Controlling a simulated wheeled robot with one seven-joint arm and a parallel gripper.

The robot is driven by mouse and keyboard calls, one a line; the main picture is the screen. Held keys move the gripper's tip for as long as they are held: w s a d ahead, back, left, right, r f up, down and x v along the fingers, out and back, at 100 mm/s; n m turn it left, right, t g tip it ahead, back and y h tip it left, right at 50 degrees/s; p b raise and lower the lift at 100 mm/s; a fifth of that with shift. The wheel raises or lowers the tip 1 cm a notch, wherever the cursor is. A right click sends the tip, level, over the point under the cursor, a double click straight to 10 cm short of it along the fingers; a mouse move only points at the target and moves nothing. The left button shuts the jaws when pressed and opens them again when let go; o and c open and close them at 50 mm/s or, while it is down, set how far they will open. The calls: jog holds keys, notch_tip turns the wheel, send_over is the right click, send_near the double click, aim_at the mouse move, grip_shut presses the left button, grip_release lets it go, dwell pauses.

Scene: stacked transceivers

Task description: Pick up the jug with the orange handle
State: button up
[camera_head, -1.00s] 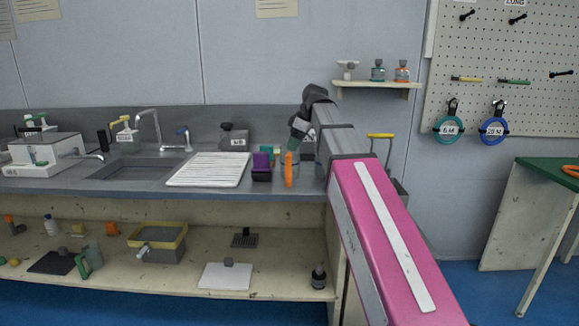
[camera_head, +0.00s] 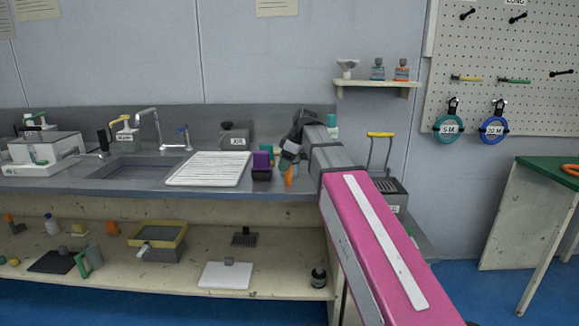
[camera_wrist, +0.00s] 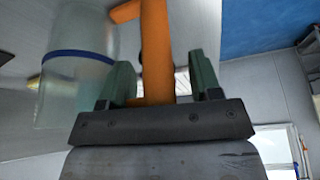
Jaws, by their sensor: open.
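The jug (camera_wrist: 75,85) is translucent with a blue band and shows at the left of the wrist view, seen close up. Its orange handle (camera_wrist: 157,50) runs between the two green fingers of my gripper (camera_wrist: 160,75), which are apart. I cannot tell whether either finger touches the handle. In the head view the orange handle (camera_head: 289,177) shows at the counter's front edge, with my gripper (camera_head: 286,161) over its upper part. The jug's body is mostly hidden there behind my gripper and arm.
A dark container with a purple item (camera_head: 261,164) stands just left of the handle. A white ribbed drainboard (camera_head: 210,169) and the sink (camera_head: 135,172) lie further left. A small shelf with bottles (camera_head: 377,82) hangs on the wall.

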grip_shut()
